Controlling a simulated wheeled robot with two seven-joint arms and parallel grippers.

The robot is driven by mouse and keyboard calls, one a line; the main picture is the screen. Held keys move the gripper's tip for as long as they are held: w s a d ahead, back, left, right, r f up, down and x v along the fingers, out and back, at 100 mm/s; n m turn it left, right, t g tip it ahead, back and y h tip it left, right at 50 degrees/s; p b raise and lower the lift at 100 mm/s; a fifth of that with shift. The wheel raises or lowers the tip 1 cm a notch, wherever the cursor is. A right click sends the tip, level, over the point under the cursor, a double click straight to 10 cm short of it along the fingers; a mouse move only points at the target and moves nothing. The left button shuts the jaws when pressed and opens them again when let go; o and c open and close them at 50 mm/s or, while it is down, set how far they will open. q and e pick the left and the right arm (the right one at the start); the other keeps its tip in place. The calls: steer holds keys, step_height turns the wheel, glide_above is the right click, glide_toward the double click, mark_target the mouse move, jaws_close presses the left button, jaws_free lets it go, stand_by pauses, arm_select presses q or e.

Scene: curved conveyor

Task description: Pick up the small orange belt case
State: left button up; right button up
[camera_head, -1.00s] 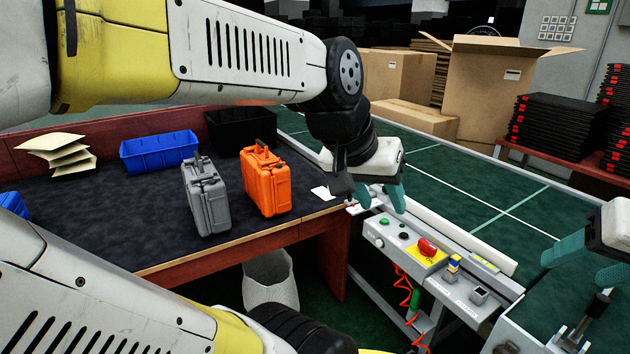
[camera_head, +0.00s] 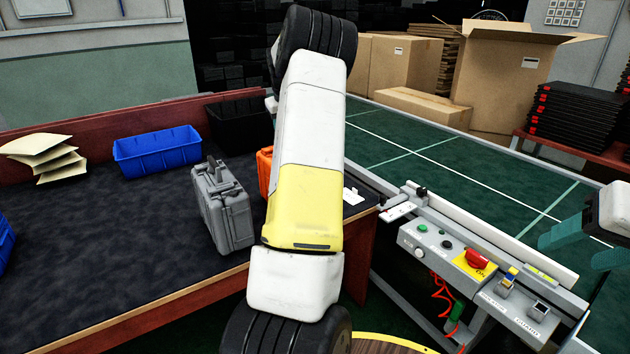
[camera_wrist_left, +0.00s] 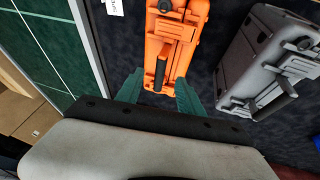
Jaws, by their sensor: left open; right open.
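The small orange case (camera_head: 265,170) stands on the dark table top, mostly hidden behind my left arm in the head view. In the left wrist view the orange case (camera_wrist_left: 176,45) lies straight ahead, its dark handle toward me. My left gripper (camera_wrist_left: 160,92) is open, its green fingers on either side of the handle end; I cannot tell whether they touch the case. The left gripper is hidden in the head view. My right gripper (camera_head: 590,240) is open and empty at the right edge, over the conveyor side.
A grey case (camera_head: 222,205) stands left of the orange one and also shows in the left wrist view (camera_wrist_left: 270,60). A blue bin (camera_head: 157,149), a black bin (camera_head: 238,122) and stacked envelopes (camera_head: 45,155) are behind. The conveyor (camera_head: 440,165) and its control panel (camera_head: 460,255) are on the right.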

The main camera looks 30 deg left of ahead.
arm_select(q)
steer(key=x, duration=0.3)
steer(key=a+x, duration=0.1)
steer(key=x, duration=0.2)
steer(key=a+x, duration=0.1)
steer(key=x, duration=0.3)
steer(key=shift+w+a+r, duration=0.1)
steer(key=shift+w+r, duration=0.15)
steer(key=shift+w, duration=0.1)
steer(key=shift+c, duration=0.3)
jaws_close()
steer(key=shift+r, duration=0.1)
stand_by(0.5)
steer(key=shift+r, duration=0.1)
